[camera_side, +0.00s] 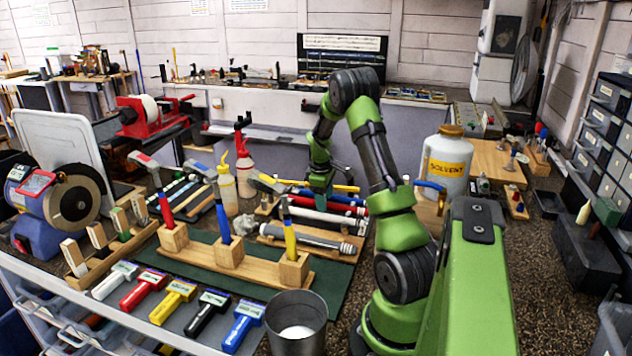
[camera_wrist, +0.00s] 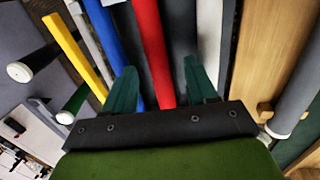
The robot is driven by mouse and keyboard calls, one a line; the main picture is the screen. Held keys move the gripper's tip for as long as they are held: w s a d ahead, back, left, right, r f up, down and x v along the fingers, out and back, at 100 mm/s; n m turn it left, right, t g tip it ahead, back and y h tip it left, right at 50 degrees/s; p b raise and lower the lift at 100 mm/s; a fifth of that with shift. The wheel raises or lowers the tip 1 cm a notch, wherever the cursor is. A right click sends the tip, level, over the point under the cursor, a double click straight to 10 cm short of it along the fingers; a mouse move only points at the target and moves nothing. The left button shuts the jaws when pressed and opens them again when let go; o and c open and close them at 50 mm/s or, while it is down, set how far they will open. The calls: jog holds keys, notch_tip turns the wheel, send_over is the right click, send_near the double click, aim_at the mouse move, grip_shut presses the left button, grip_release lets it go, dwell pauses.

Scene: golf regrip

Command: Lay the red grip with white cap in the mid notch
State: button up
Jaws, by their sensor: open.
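My gripper (camera_side: 320,200) points down over the row of coloured grips in the middle of the bench in the side view. In the wrist view my gripper (camera_wrist: 163,88) is open, with its two green fingers apart. The red grip (camera_wrist: 153,45) runs lengthwise between the fingers, with a gap on the right side. Its near end and any white cap are hidden by my gripper body. In the side view a red grip (camera_side: 338,205) lies partly behind a white one. I cannot make out the mid notch for certain in either view.
A blue grip (camera_wrist: 105,30) and a yellow grip (camera_wrist: 76,55) lie left of the red one. A grey grip (camera_side: 306,238) lies on wood in front. A wooden stand (camera_side: 238,262) holds upright handles on the green mat. A solvent jug (camera_side: 446,165) stands to the right.

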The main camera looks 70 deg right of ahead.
jog(key=v, duration=1.5)
jog(key=shift+a+r, duration=0.1)
jog(key=w+a+r+m+t, duration=0.1)
jog(key=w+a+r, duration=0.15)
jog(key=a, duration=0.35)
jog(key=w+a+r+m+t, duration=0.1)
jog(key=a+r+t, duration=0.15)
jog(key=a, duration=0.45)
jog(key=s+a+m+t+y, duration=0.1)
jog(key=s+a+t+y, duration=0.1)
jog(key=a, duration=1.2)
jog(key=s+a+m+t+y, duration=0.1)
jog(key=s+a, duration=0.4)
jog(key=a, duration=0.9)
jog(key=shift+r+t+y, duration=0.3)
jog(key=shift+t+y, duration=0.15)
jog(key=shift+y, duration=0.25)
